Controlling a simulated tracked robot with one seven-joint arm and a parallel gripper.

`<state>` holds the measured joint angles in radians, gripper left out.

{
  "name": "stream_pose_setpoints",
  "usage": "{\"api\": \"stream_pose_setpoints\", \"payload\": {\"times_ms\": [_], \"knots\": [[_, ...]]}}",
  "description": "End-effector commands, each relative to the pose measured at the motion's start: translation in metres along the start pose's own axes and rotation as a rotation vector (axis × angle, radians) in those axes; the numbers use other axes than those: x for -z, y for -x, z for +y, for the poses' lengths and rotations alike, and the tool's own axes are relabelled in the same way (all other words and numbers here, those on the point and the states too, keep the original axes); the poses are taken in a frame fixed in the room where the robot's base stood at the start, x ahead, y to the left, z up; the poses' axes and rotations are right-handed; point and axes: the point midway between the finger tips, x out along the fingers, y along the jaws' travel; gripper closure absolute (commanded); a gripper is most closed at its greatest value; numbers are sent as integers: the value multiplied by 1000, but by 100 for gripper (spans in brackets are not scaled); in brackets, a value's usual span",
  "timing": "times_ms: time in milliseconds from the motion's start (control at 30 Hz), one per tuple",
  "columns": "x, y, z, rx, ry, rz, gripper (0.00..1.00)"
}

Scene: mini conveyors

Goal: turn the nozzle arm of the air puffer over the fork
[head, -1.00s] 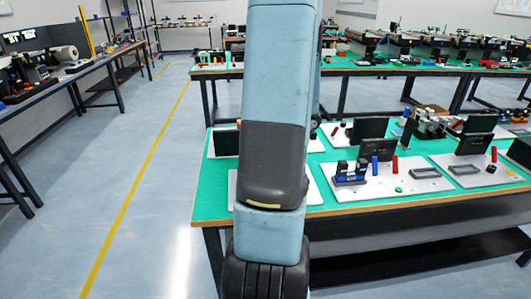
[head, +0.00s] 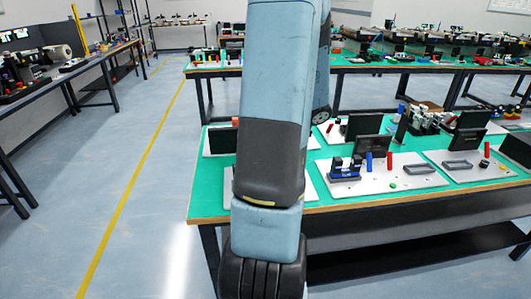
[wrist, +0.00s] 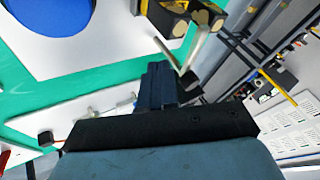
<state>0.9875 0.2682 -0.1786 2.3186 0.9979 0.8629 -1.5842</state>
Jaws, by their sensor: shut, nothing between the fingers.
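My gripper (wrist: 160,82) shows in the wrist view as dark fingers held together, with nothing seen between them. Just beyond the fingertips, to the right, is a pale grey rod (wrist: 197,48) with a dark block (wrist: 189,82) at its lower end. Above it is a black and yellow device (wrist: 184,14) on the white board. I cannot tell for sure whether these are the air puffer, its nozzle arm or the fork. Contact between the fingers and the rod cannot be judged. In the head view my arm hides the gripper and part of the table.
A white board (wrist: 110,32) with a blue disc (wrist: 50,14) lies on the green table (wrist: 70,95) in the wrist view. In the head view, the green table (head: 205,195) bears white boards with black panels (head: 366,148), a blue cylinder (head: 369,161) and a red one (head: 389,161). Open floor lies left.

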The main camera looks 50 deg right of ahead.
Motion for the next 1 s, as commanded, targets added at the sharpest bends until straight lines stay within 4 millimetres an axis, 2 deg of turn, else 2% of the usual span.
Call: {"api": "stream_pose_setpoints", "payload": {"times_ms": [200,433,600,867,1000], "knots": [[-1,39,-2,-3,1,3,100],[-2,70,-4,-1,1,2,100],[-3,80,-4,-1,0,0,100],[-3,80,-5,0,1,-1,100],[2,78,-25,4,20,-23,100]]}}
